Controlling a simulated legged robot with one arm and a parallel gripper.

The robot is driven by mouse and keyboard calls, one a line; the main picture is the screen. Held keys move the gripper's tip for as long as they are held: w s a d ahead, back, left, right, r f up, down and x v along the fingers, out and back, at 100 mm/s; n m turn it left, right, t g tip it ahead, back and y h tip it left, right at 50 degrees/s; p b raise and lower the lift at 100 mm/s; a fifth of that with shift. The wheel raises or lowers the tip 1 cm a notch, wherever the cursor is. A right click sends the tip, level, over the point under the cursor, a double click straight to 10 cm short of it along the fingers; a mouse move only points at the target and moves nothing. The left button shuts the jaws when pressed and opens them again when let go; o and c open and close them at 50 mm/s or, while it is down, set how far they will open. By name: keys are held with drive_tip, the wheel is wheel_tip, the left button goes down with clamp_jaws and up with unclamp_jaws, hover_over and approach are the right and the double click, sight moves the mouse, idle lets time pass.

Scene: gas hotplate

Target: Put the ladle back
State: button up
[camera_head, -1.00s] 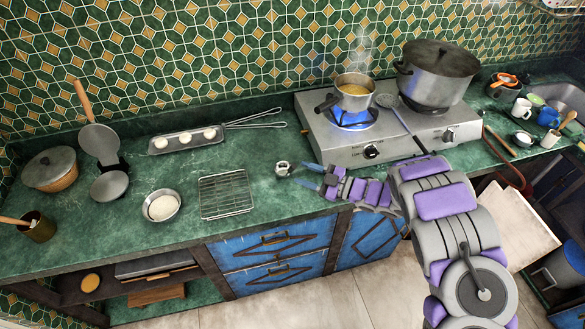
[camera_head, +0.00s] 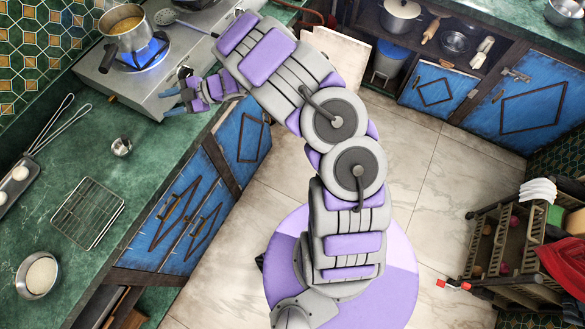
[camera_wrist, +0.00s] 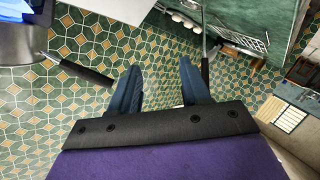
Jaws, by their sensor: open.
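A slotted ladle (camera_head: 166,17) lies on the hotplate, its head near the back. I see no other clear ladle. My gripper (camera_head: 164,103) is open, with its two blue fingers over the front part of the hotplate, apart from the ladle. In the wrist view the fingers (camera_wrist: 158,90) are spread with nothing between them. The hotplate (camera_head: 125,85) carries a small pot (camera_head: 125,40) of yellow liquid over a blue flame.
A small metal cup (camera_head: 121,147) stands on the green counter, left of my gripper. The tiled floor (camera_head: 430,160) is open.

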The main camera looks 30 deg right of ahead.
drive_tip(key=w+d+r+m+t+h, duration=0.3)
drive_tip(key=w+d+r+h, duration=0.15)
drive_tip(key=d, duration=0.35)
drive_tip(key=w+d+r+m+t+h, duration=0.3)
drive_tip(key=d+r+h, duration=0.25)
drive_tip(key=d, duration=0.35)
drive_tip(key=s+d+r+m+g+h, duration=0.2)
drive_tip(key=s+d+r+m+h, duration=0.6)
drive_tip(key=d, duration=0.4)
drive_tip(key=s+r+m+g, duration=0.1)
drive_tip(key=s+m+g, duration=0.4)
drive_tip(key=s, duration=1.6)
drive_tip(key=s+a+g+y, duration=0.1)
drive_tip(key=s+a, duration=0.3)
drive_tip(key=s, duration=0.4)
drive_tip(key=s+a+f+g+y, duration=0.1)
drive_tip(key=s+a+g, duration=0.2)
drive_tip(key=s, duration=0.5)
drive_tip(key=s+a+m+g+y, duration=0.1)
drive_tip(key=s+a+g+y, duration=0.1)
drive_tip(key=s+a, duration=0.3)
drive_tip(key=s, duration=0.2)
drive_tip(key=shift+s+a+f, duration=0.15)
drive_tip(key=shift+s+a, duration=0.05)
drive_tip(key=shift+s, duration=0.2)
